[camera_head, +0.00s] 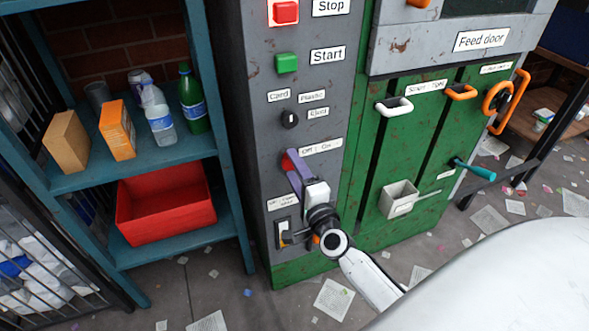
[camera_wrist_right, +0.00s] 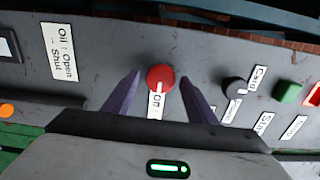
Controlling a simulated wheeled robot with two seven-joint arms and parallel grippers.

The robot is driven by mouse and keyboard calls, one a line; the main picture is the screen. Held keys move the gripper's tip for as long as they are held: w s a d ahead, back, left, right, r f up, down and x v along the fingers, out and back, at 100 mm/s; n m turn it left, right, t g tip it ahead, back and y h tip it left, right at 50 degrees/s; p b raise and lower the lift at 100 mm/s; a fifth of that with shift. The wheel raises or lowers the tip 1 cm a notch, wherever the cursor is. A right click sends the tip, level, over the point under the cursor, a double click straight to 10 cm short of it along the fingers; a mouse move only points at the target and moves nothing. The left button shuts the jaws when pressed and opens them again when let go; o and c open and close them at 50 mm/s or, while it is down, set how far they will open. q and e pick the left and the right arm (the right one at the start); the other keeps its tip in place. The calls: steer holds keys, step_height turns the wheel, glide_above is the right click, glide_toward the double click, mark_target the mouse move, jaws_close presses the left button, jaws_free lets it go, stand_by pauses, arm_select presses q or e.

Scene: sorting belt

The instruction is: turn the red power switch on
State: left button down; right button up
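The red power switch (camera_wrist_right: 160,78) is a round red knob with a pale pointer line, mounted on the grey panel (camera_wrist_right: 90,95). In the right wrist view it sits between the tips of my right gripper (camera_wrist_right: 160,88), whose two purple fingers are spread apart, one on each side, with gaps visible. In the head view the red knob (camera_head: 288,161) is partly hidden behind the purple fingers of my right gripper (camera_head: 293,165), below the "Off / On" label (camera_head: 321,147). In the wrist view part of that label is covered. My left gripper is not in view.
Above the switch are a black selector knob (camera_head: 289,119), a green Start button (camera_head: 287,62) and a red Stop button (camera_head: 286,12). A small lever switch (camera_head: 284,232) sits below. The green machine front (camera_head: 423,140) has handles to the right. A teal shelf (camera_head: 185,150) stands left.

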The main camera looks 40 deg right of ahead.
steer(key=shift+s, duration=0.1)
steer(key=v, duration=1)
steer(key=shift+a, duration=0.1)
stand_by(0.4)
steer(key=s+a+f+n+g+y, duration=0.25)
steer(key=s+a+f+n, duration=0.2)
steer(key=a+n, duration=0.25)
steer(key=s+a+f+n+g+y, duration=0.2)
steer(key=s+a+f+n+y, duration=0.15)
steer(key=a+f+n, duration=0.35)
steer(key=s+a+f+n+g, duration=0.2)
steer(key=s+f+n+g, duration=0.2)
steer(key=s+n, duration=0.5)
step_height(320, 180, down, 2)
steer(key=shift+f, duration=0.25)
steer(key=shift+w+a+g, duration=0.1)
steer(key=shift+a+g, duration=0.05)
steer(key=shift+g, duration=0.1)
